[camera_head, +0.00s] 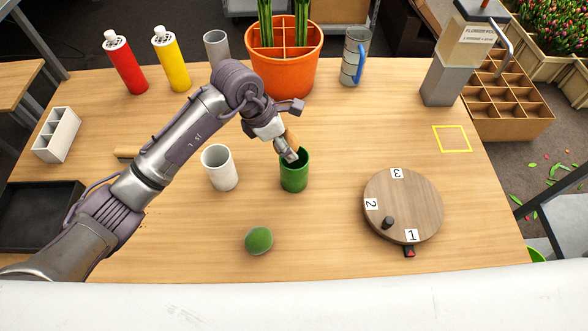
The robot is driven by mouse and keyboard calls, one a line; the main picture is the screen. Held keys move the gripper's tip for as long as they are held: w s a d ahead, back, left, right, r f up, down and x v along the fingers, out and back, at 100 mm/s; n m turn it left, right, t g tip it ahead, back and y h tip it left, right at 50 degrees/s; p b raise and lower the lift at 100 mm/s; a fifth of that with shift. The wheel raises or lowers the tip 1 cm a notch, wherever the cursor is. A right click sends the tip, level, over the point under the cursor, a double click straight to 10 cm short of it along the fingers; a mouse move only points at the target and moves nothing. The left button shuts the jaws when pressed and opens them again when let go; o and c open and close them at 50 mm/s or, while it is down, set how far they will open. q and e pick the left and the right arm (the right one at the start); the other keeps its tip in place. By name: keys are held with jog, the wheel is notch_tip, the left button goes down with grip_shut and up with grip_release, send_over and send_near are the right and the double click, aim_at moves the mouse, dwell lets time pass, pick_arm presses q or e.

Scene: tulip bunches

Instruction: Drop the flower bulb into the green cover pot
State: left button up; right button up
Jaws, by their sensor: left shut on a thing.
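The green cover pot (295,181) stands upright near the middle of the table. My left gripper (289,154) reaches in from the left and points down at the pot's mouth. It is shut on a small tan-brown thing (292,138), which looks like the flower bulb and is mostly hidden by the fingers. The fingertips are over or just inside the pot's rim; I cannot tell which. My right gripper is not in view.
A white cup (219,168) stands left of the green pot. A numbered round turntable (425,200) is at the right. An orange divided pot (286,75) stands behind. The table between green pot and turntable is clear.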

pick_arm(q)
jog(key=o, duration=1.2)
jog(key=shift+o, duration=0.4)
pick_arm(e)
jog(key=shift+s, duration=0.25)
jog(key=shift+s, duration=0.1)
pick_arm(q)
jog(key=v, duration=1.2)
jog(key=shift+s+f, duration=0.1)
